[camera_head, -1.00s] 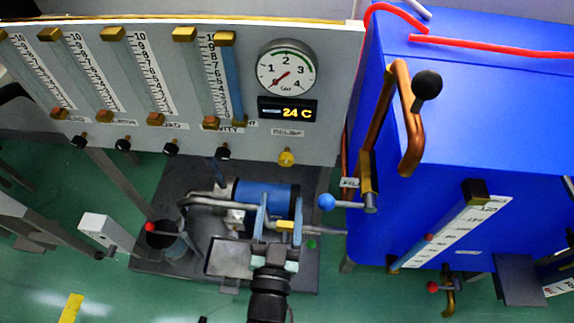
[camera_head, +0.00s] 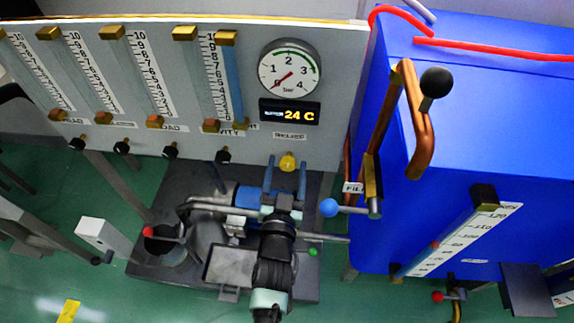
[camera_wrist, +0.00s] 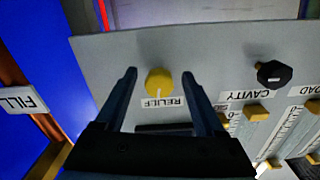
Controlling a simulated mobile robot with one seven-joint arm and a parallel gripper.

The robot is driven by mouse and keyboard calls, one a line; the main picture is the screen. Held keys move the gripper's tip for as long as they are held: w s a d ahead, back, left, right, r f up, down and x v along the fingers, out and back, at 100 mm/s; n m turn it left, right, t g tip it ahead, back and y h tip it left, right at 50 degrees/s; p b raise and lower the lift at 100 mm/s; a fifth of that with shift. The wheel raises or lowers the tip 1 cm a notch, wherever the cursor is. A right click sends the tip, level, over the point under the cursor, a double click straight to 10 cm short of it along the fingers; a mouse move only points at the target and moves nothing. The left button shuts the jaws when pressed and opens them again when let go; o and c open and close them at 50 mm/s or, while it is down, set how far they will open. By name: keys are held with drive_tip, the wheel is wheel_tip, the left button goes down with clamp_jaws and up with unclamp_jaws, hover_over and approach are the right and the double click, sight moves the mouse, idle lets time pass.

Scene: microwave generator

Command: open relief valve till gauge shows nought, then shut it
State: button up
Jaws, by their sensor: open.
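The yellow relief valve knob (camera_head: 287,161) sits below its RELIEF label on the grey panel. It also shows in the wrist view (camera_wrist: 158,82), with a pale mark on its face. My gripper (camera_head: 284,167) is open and empty. In the wrist view its two fingers (camera_wrist: 159,75) stand either side of the knob with gaps; whether the tips reach around it in depth I cannot tell. The round pressure gauge (camera_head: 289,69) is above the knob. Its red needle points to the lower left, at or close to 0 bar.
A black CAVITY knob (camera_wrist: 273,74) is beside the relief knob. A display (camera_head: 290,112) reads 24 C. The blue tank (camera_head: 490,120), with copper pipe (camera_head: 418,130) and a blue-balled FILL lever (camera_head: 329,207), stands to the right. A blue pump motor (camera_head: 247,196) lies below.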

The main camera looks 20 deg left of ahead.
drive_tip(key=shift+w+a, duration=0.1)
drive_tip(key=shift+w, duration=0.15)
clamp_jaws()
